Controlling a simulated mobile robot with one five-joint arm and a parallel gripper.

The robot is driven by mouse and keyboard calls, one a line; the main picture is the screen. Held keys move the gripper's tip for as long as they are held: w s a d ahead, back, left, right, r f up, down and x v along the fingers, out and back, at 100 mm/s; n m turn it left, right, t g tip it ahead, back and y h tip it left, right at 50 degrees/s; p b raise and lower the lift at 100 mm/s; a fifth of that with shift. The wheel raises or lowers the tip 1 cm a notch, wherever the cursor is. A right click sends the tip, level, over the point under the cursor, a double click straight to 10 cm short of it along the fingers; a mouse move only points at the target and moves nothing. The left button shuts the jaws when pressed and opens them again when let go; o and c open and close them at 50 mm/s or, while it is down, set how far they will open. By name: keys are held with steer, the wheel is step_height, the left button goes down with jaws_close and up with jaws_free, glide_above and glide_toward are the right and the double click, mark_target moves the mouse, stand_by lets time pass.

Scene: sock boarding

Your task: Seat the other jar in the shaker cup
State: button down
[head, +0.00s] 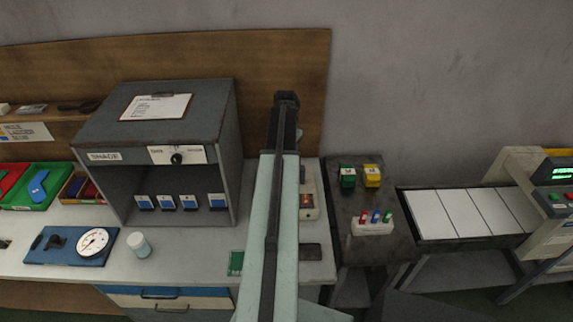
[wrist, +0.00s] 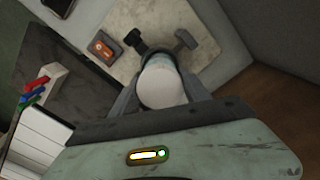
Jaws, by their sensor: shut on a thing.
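A jar with a white round lid (wrist: 163,88) is between the fingers of my gripper (wrist: 164,72) in the wrist view; the gripper is shut on it. The jar's lower part is mostly hidden beneath its lid. The jar is over a pale machine top (wrist: 195,62), with dark and grey bracket-like parts just beyond it. I cannot clearly make out the shaker cup or tell whether the jar touches it. Another white-lidded jar (head: 138,244) stands upright on the bench in the head view. My arm hides the held jar there.
A machine with an orange-red switch (head: 307,201) is partly behind my arm. A grey shade box (head: 160,150) stands left on the bench (head: 190,258). A blue tray with a dial (head: 72,246) is beside the free jar. A dark side table (head: 345,240) and panelled conveyor are at right.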

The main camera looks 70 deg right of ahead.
steer(key=shift+f, duration=0.95)
steer(key=shift+r, duration=0.25)
steer(key=shift+f, duration=0.2)
steer(key=c, duration=0.5)
jaws_free()
steer(key=shift+r, duration=0.1)
step_height(320, 180, up, 12)
steer(key=p, duration=1.2)
steer(key=shift+r, duration=0.25)
steer(key=shift+f, duration=0.1)
